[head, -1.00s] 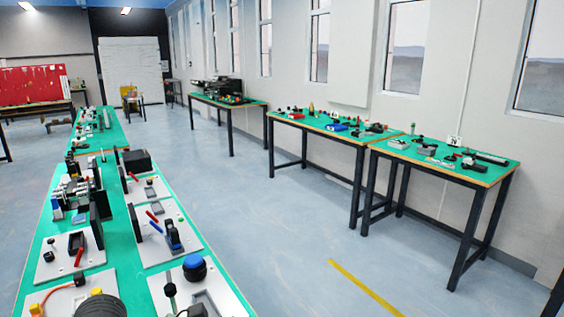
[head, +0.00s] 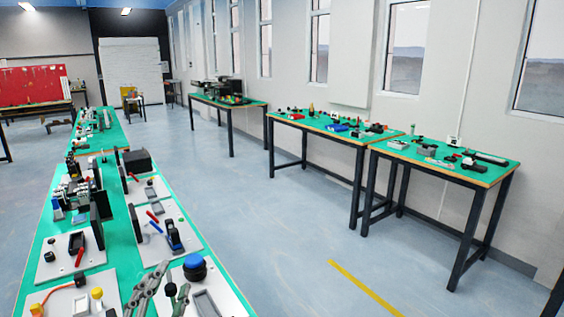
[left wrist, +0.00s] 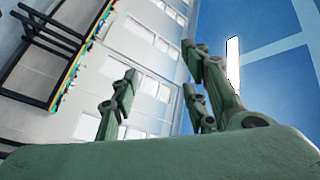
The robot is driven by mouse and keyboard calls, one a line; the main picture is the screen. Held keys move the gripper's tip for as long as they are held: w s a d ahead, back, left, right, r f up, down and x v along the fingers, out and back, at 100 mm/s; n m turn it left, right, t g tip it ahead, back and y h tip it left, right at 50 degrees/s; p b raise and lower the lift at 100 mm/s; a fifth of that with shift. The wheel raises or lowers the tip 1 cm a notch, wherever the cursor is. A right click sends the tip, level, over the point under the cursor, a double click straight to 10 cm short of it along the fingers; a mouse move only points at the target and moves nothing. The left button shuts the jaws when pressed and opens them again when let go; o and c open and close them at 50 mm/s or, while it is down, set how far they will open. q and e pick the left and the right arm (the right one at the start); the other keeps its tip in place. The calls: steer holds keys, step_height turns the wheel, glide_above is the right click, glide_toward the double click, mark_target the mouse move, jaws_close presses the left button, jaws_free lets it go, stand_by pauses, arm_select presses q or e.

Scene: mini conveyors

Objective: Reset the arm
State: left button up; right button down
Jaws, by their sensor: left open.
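My left gripper (head: 167,278) shows at the bottom of the head view, its grey-green fingers over the near end of the left bench. Its fingers stand apart with nothing between them. In the left wrist view the open fingers (left wrist: 160,68) point up towards the wall windows and the blue ceiling, and no object is between them. My right gripper is in neither view.
The long green bench (head: 125,228) below the gripper carries white plates with fixtures, including a blue-topped knob (head: 195,264) close to the fingers. Green-topped tables (head: 445,167) stand along the right wall. The floor between (head: 290,230) is clear.

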arm_select(q)
steer(key=s+a+f+n+g+y, duration=0.1)
steer(key=s+a+f+n+g, duration=0.2)
steer(key=f, duration=0.6)
steer(key=s+a+f+n+g+y, duration=0.1)
steer(key=s+f+n+g, duration=0.3)
steer(key=f, duration=0.5)
steer(key=s+d+f+g+h, duration=0.2)
steer(key=s+d+f+g, duration=0.2)
steer(key=s+f+g, duration=0.75)
steer(key=s+f, duration=0.4)
steer(key=f, duration=1)
steer(key=s+f, duration=0.3)
steer(key=f, duration=1.1)
steer(key=s+a+f, duration=0.2)
steer(key=s+f, duration=1.2)
steer(key=s, duration=0.1)
steer(key=shift+s+a+f+g, duration=0.3)
steer(key=shift+f+g, duration=0.05)
steer(key=shift+f, duration=0.05)
